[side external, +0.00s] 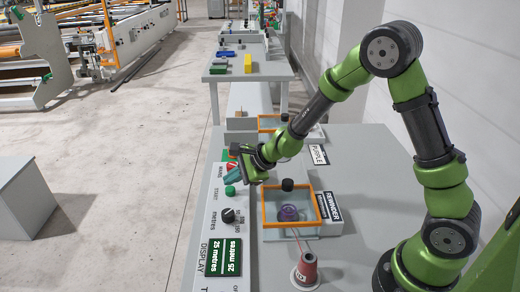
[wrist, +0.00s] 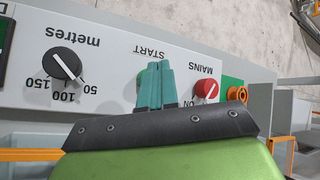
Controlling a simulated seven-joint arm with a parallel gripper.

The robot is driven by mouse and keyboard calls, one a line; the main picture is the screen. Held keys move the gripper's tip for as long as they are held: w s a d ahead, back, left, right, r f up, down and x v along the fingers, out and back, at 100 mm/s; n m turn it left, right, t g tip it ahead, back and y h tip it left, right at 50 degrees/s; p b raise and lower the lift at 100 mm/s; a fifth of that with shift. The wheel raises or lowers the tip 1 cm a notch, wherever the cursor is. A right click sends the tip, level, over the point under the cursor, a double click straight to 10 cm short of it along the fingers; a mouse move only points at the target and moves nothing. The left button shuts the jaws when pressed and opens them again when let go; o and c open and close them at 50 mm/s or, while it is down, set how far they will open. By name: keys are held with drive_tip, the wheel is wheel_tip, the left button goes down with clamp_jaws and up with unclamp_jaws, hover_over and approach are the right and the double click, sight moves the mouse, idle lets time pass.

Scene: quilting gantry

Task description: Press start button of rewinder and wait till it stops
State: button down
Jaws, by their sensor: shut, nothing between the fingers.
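The green start button (side external: 230,191) sits on the white control panel of the rewinder, under the word START. My gripper (side external: 231,175) is shut and empty, with its teal fingertips just beside the button on the MAINS side. In the wrist view the shut fingertips (wrist: 158,66) partly cover the green button (wrist: 140,78); contact cannot be told. The rewinder (side external: 262,208) has an orange-framed clear cover with a purple spool (side external: 289,212) inside. A red thread cone (side external: 306,270) stands in front, its thread running to the rewinder.
The black metres knob (wrist: 63,64) and red MAINS knob (wrist: 206,90) flank the start button. A second orange-framed unit (side external: 272,122) labelled PURPLE stands behind.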

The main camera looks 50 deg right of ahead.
sight(233, 190)
drive_tip(key=shift+r, duration=0.1)
drive_tip(key=shift+r, duration=2.45)
drive_tip(key=shift+a, duration=0.1)
